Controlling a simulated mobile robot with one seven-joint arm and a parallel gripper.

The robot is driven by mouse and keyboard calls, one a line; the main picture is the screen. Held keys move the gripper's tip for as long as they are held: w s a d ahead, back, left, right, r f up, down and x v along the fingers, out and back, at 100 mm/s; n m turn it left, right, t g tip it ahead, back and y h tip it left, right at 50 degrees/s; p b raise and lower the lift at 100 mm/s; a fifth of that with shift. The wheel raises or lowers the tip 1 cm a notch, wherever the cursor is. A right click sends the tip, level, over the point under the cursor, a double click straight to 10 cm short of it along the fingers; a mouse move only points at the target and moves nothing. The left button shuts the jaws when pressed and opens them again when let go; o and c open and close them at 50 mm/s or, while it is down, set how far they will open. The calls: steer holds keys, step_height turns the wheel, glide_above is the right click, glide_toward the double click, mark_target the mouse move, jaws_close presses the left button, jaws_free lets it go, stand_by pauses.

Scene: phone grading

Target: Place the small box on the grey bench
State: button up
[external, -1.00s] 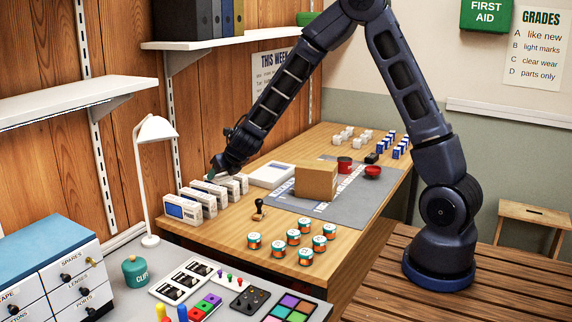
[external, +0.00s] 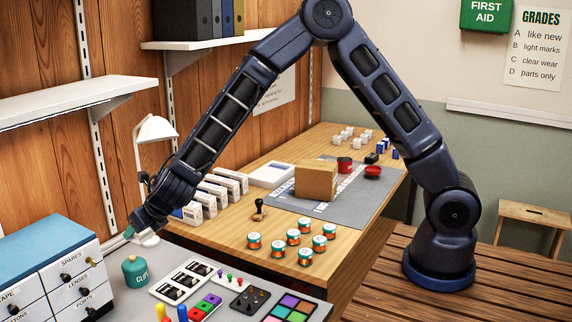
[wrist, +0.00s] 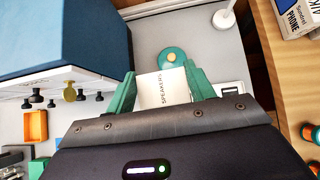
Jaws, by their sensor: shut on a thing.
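The small box (wrist: 163,90) is white with the word SPEAKERS on it. It sits between the green fingers of my gripper (wrist: 160,72) in the wrist view. My gripper (external: 130,234) is shut on it above the grey bench, close to the lamp base and behind the green jar. In the external view the box cannot be made out clearly. The grey bench (external: 232,262) shows at the lower left of the external view, and as a light surface (wrist: 200,30) in the wrist view. I cannot tell the height of the box above it.
The green jar (external: 135,271) stands just in front. A drawer cabinet (external: 50,270) is to the left and a white lamp (external: 156,130) behind. Printed cards (external: 185,279) and trays lie to the right. Several white boxes (external: 222,190) stand on the wooden table (external: 225,228).

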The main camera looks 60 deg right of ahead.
steer(key=s+a+f+n+g+y, duration=0.1)
steer(key=s+a+f+n+y, duration=0.25)
steer(key=a, duration=0.95)
steer(key=s+a+f+n+g+y, duration=0.15)
steer(key=s+a+f, duration=0.4)
steer(key=a, duration=0.75)
steer(key=s+a+f+n+y, duration=0.15)
steer(key=s+a+n, duration=0.4)
steer(key=a, duration=0.75)
steer(key=shift+m+h, duration=0.25)
steer(key=shift+m, duration=0.7)
steer(key=shift+s+a+f, duration=0.1)
steer(key=shift+s+f, duration=0.15)
steer(key=shift+f, duration=1)
steer(key=shift+s+f, duration=0.25)
steer(key=shift+f, duration=1)
steer(key=shift+s+a+f, duration=0.1)
steer(key=shift+s+f, duration=0.15)
steer(key=shift+f, duration=1)
steer(key=shift+f, duration=0.45)
steer(key=o, duration=1.1)
steer(key=shift+d, duration=0.1)
